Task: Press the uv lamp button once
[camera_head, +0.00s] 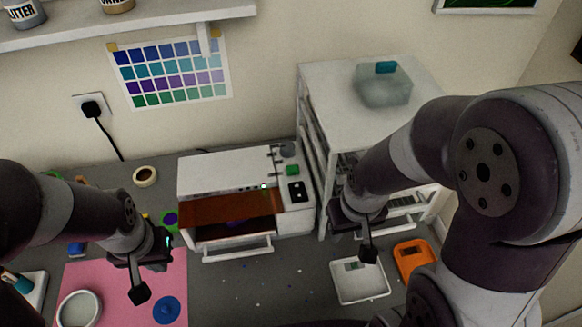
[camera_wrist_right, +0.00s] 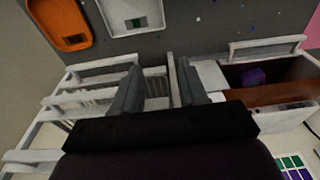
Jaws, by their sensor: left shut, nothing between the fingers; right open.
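The uv lamp (camera_head: 215,172) is a white box with an orange-brown front cover at the back of the bench. A drawer (camera_head: 238,248) sticks out at its front, and something purple shows inside in the right wrist view (camera_wrist_right: 253,75). On its right-hand panel are a green button (camera_head: 292,170), a grey knob and a black plate (camera_head: 297,191). My right gripper (camera_head: 352,232) is open and empty, to the right of the lamp and apart from the button; its fingers also show in the right wrist view (camera_wrist_right: 160,88). My left gripper (camera_head: 150,268) is shut and empty over the pink mat's edge.
A white shelf rack (camera_head: 340,110) holding a clear container (camera_head: 383,88) stands right of the lamp. A white tray (camera_head: 360,282) and an orange tray (camera_head: 414,258) lie at front right. The pink mat (camera_head: 110,275) carries a blue disc (camera_head: 166,310). The bench centre has only small specks.

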